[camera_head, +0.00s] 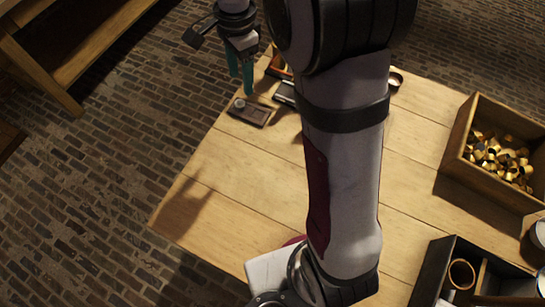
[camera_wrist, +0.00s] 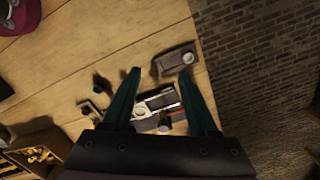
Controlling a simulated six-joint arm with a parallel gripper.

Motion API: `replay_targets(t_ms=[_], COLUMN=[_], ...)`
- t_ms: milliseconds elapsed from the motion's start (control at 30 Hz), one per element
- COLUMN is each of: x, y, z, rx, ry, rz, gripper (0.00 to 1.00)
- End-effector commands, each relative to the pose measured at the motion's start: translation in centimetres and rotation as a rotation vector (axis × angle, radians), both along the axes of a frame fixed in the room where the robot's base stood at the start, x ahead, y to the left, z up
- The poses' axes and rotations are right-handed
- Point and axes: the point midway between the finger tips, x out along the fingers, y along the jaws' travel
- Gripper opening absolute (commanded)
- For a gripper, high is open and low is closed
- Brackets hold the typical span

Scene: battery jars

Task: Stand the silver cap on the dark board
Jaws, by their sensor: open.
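The dark board (camera_head: 255,115) is a small brown slab near the table's far left edge; it also shows in the wrist view (camera_wrist: 172,64). A small round silver cap (camera_head: 240,103) rests on the board near one end. In the wrist view the cap (camera_wrist: 188,57) shows close to the right fingertip and seems upright. My gripper (camera_head: 241,84) has teal fingers pointing down above the board area. In the wrist view my gripper (camera_wrist: 160,72) is open, with nothing between its fingers. It appears apart from the cap.
A black and silver item (camera_head: 285,93) lies beside the board. A wooden crate of brass-coloured caps (camera_head: 460,150) and a dark divided box (camera_head: 425,275) stand at the right. The table's left middle is bare wood.

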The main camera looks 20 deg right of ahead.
Motion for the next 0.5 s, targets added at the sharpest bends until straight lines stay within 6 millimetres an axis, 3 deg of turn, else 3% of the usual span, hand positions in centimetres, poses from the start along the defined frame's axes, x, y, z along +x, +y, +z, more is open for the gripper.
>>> replay_targets(t_ms=[33, 100, 233, 333, 400, 500], x=[-4.0, -10.2, -20.3, -24.9, -26.4, -27.0], y=[0.0, 0.1, 0.6, 0.9, 1.1, 1.2], z=[2.3, 4.0, 3.9, 2.7, 2.0, 1.8], rx=[0.018, 0.045, 0.091, 0.113, 0.120, 0.125], ry=[-0.012, -0.022, -0.047, -0.064, -0.070, -0.070], rz=[0.105, 0.286, 0.581, 0.727, 0.780, 0.802], gripper=[0.59, 0.59, 0.59, 0.59, 0.59, 0.59])
